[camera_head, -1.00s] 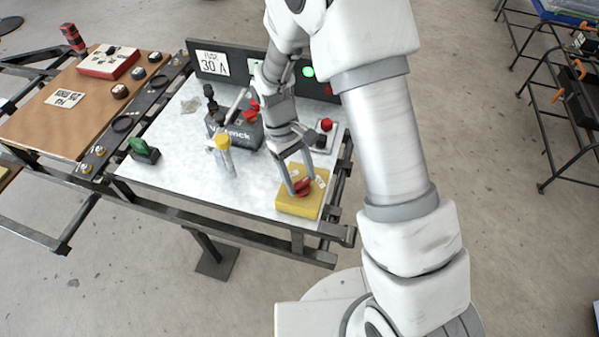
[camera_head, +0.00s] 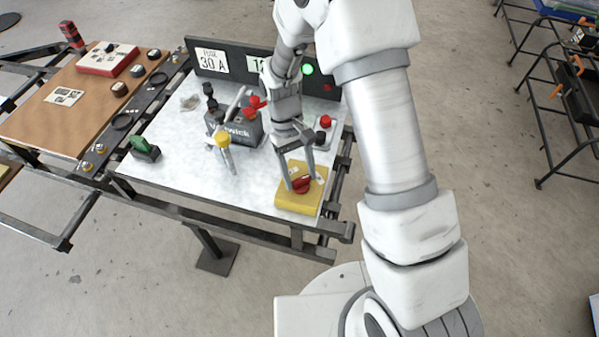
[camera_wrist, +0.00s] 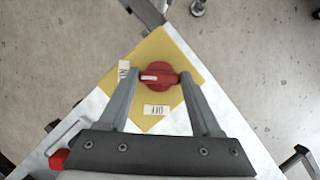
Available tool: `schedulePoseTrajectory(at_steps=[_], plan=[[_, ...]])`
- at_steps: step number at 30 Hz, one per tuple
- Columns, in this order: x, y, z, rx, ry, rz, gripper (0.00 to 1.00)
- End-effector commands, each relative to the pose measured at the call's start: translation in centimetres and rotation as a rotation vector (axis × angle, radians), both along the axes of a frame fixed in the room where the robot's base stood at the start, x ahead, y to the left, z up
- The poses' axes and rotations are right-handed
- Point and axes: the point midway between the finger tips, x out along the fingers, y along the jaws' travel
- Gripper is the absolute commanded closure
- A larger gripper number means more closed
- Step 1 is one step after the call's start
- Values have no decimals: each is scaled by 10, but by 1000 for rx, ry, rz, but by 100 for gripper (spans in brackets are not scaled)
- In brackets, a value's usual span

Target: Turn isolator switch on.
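The isolator switch is a yellow box (camera_head: 299,204) with a red rotary knob (camera_head: 302,185), at the front right corner of the white panel. In the wrist view the yellow box (camera_wrist: 185,52) lies under my gripper (camera_wrist: 160,76). The red knob (camera_wrist: 158,75) sits between the fingertips, which appear to touch both ends of its handle. The knob's white mark points left, towards a small label (camera_wrist: 124,70). A second label (camera_wrist: 157,110) lies below the knob; the lettering is too small to read surely. In the head view my gripper (camera_head: 302,179) reaches down onto the knob.
Behind stand a grey battery-like block (camera_head: 240,128), a yellow-capped post (camera_head: 224,145) and a red button (camera_head: 325,121). A dark panel (camera_head: 235,65) at the back carries a lit green lamp (camera_head: 307,70). A green switch (camera_head: 144,150) stands at the left.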

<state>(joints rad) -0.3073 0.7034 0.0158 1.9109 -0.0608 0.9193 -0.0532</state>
Motion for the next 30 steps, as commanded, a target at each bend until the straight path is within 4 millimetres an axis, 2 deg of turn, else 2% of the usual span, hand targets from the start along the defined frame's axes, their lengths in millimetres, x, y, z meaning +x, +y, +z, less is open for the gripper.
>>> schedulePoseTrajectory(at_steps=[1,4,5,13,17,20,30], plan=[[1,0,0,1,-2,-2,26],[0,0,0,0,-1,-1,8],[0,0,0,0,-1,-1,5],[0,0,1,0,-1,0,5],[4,2,9,2,-3,1,5],[9,4,24,2,-4,1,5],[38,17,101,2,-5,0,5]])
